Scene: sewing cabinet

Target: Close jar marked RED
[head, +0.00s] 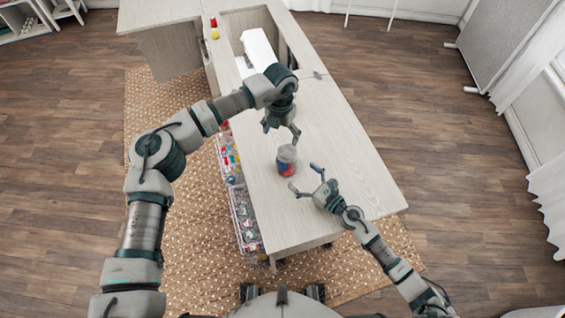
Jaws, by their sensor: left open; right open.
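A small jar (286,168) stands upright on the pale wooden cabinet top. It has a grey upper part and red and blue colour lower down. I cannot read a marking, and I cannot tell whether the grey part is a lid. My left gripper (281,132) is open above and beyond the jar, its fingers pointing down. My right gripper (304,180) is open just to the right and near side of the jar, its fingers pointing toward it. Neither gripper is visibly holding anything.
The cabinet top (345,165) is clear right of the jar. A white sewing machine (257,50) sits in the recess at the back. Red and yellow spools (214,28) stand at the far left. Clear bins (243,215) with colourful contents hang along the left side.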

